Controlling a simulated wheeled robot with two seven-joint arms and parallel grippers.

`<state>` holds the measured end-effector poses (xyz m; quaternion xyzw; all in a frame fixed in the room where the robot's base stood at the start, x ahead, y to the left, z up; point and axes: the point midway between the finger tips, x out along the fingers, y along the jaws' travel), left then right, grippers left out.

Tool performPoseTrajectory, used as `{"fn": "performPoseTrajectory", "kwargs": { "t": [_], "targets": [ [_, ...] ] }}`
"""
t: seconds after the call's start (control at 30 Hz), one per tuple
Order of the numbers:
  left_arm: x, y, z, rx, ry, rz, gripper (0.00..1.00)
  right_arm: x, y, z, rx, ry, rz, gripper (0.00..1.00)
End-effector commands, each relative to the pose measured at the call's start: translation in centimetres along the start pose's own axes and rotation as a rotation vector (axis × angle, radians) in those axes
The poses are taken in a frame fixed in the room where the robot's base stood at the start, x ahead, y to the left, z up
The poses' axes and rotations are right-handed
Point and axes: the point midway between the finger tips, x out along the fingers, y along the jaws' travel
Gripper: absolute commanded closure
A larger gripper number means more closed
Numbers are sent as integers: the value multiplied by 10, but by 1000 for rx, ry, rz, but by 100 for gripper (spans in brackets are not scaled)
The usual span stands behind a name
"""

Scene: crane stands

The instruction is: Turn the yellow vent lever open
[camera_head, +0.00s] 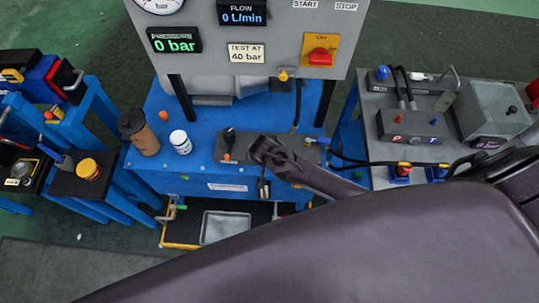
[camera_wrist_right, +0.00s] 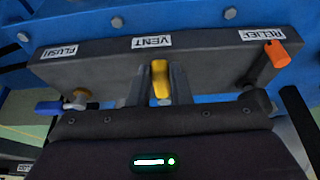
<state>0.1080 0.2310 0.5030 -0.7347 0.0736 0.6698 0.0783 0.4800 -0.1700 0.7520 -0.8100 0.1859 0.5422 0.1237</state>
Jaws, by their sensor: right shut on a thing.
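The yellow vent lever (camera_wrist_right: 161,82) shows in the right wrist view below the VENT label (camera_wrist_right: 152,42), on a dark valve block (camera_wrist_right: 105,66). The lever points down in that picture, away from the label. My right gripper (camera_wrist_right: 160,88) has one finger on each side of the lever and is shut on it. In the head view my right gripper (camera_head: 264,152) is over the valve block (camera_head: 236,174) on the blue bench; the yellow lever is hidden there. My left gripper is not in view.
In the wrist view, a blue flush lever (camera_wrist_right: 62,107) is left and an orange relief lever (camera_wrist_right: 275,55) right of the vent lever. The panel (camera_head: 272,30) reads 0 bar and 0 L/min. A brown bottle (camera_head: 143,136) and white jar (camera_head: 180,143) stand on the bench.

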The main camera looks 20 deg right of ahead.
Motion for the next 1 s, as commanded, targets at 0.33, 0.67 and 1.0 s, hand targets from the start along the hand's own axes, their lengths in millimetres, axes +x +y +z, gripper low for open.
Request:
{"fn": "performPoseTrajectory", "kwargs": {
  "t": [0.33,0.67,1.0],
  "targets": [
    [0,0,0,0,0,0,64,0,-2,-3,19,5,4,100],
    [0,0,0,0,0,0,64,0,-2,-2,17,4,4,60],
    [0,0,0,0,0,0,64,-3,-2,-1,15,3,4,60]
  ]
}}
